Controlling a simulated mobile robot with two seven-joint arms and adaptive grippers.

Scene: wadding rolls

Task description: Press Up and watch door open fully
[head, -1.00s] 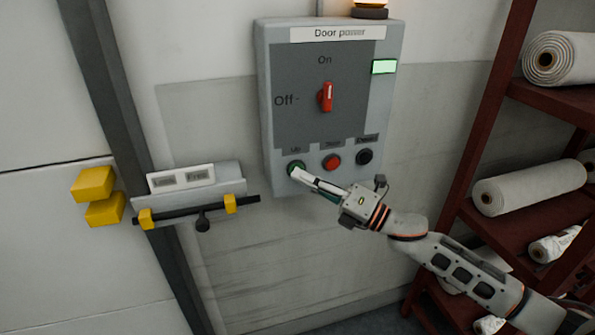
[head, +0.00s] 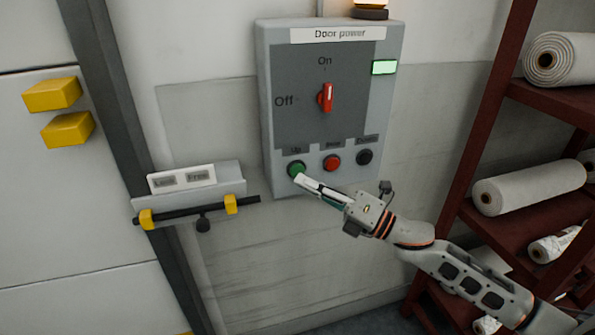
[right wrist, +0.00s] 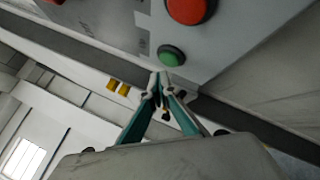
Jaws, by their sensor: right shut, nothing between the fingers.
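The grey door power box (head: 395,100) hangs on the wall in the head view. Its red knob (head: 326,97) points to On, and a rectangular lamp (head: 384,67) glows pale green. The green Up button (head: 296,169) is at the lower left of the box, left of a red button (head: 331,162) and a black one (head: 364,157). My right gripper (head: 299,179) is shut and empty, its tips just below the Up button. In the right wrist view the green button (right wrist: 171,55) is just beyond the fingertips; contact cannot be told. The door (head: 60,190) is at the left. My left gripper is not in view.
A bolt (head: 180,213) with yellow brackets and a Lock/Free plate (head: 181,178) sits by the dark door frame (head: 115,110). Yellow blocks (head: 52,94) are on the door. A dark red rack (head: 470,150) with white rolls (head: 530,185) stands at the right.

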